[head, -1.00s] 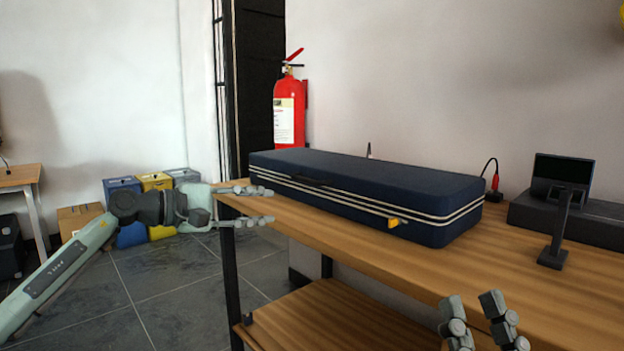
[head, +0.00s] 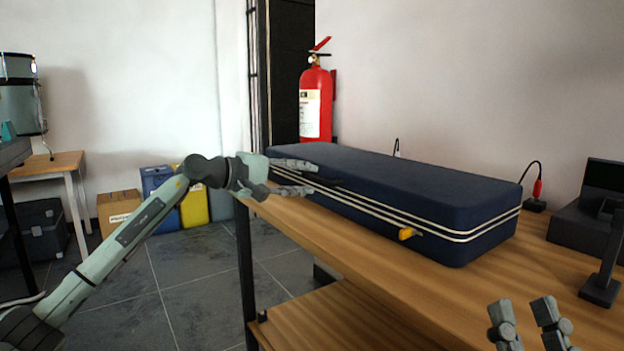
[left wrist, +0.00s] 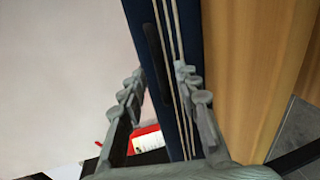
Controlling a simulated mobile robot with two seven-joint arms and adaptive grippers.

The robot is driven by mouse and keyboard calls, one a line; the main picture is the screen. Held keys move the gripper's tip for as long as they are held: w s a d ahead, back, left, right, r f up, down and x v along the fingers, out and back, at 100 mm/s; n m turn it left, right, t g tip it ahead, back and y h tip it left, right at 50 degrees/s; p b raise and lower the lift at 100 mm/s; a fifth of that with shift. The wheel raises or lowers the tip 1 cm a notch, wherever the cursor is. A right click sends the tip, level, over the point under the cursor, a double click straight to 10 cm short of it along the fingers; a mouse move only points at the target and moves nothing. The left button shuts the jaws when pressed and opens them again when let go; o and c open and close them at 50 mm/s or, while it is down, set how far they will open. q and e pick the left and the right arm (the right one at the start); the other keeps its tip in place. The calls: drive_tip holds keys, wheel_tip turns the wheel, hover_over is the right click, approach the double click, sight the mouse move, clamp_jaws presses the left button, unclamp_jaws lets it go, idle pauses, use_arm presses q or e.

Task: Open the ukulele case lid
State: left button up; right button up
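The ukulele case (head: 400,190) is a long dark blue box with pale stripes around its side, lying shut on the wooden table. A dark handle (left wrist: 155,62) is on its front side in the left wrist view. A yellow-orange latch (head: 406,233) is on the front towards the right end. My left gripper (head: 313,178) is open at the case's left front, one finger above the other. In the left wrist view its fingers (left wrist: 160,78) are spread on either side of the striped side; contact cannot be told. My right gripper (head: 524,312) is open and empty, low at the right.
The table's (head: 400,285) front strip is bare. A dark device on a stand (head: 601,270) and a black box (head: 580,225) stand right of the case. A red fire extinguisher (head: 316,105) is behind the case's left end.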

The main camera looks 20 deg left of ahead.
use_arm(q)
drive_tip(key=shift+x, duration=1.15)
drive_tip(key=shift+c, duration=0.2)
clamp_jaws()
